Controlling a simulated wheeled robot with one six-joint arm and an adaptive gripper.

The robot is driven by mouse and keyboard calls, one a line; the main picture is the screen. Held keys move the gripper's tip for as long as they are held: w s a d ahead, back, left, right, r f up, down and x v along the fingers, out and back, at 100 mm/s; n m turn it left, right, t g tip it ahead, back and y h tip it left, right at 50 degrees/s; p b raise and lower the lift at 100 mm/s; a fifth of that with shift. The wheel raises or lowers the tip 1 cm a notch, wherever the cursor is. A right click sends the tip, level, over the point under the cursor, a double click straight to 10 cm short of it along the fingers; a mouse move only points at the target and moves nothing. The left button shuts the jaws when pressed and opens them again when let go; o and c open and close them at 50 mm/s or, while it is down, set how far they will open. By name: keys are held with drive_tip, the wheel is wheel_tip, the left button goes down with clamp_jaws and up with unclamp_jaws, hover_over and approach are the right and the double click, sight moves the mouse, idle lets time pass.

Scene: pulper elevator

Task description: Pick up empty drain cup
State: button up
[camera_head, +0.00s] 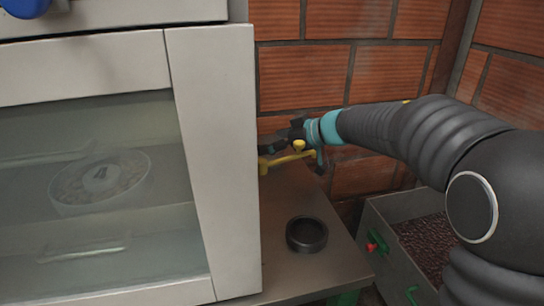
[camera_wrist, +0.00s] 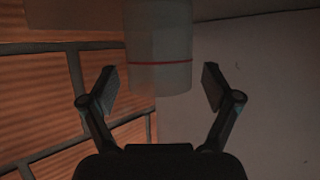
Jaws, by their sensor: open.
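A pale, translucent cup (camera_wrist: 158,50) with a thin red line around it shows in the wrist view, and I take it to be the drain cup. Its top is cut off by the frame edge, and I see nothing in it. My gripper (camera_wrist: 159,84) is open, with one finger on each side of the cup's lower part and visible gaps to both. In the head view my gripper (camera_head: 276,145) is beside the white cabinet's right edge, close to a yellow fitting (camera_head: 288,158). The cup is hidden in the head view.
The white cabinet (camera_head: 215,150) with a glass front fills the left, with a round white dish (camera_head: 65,205) behind the glass. A dark ring (camera_head: 307,247) lies on the metal table (camera_head: 280,275). A grey bin (camera_head: 385,255) of dark granules stands at right. Brick walls (camera_head: 300,75) close the back.

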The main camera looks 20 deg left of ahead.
drive_tip(key=c, duration=1.3)
drive_tip(key=shift+o, duration=0.2)
drive_tip(key=shift+r, duration=0.1)
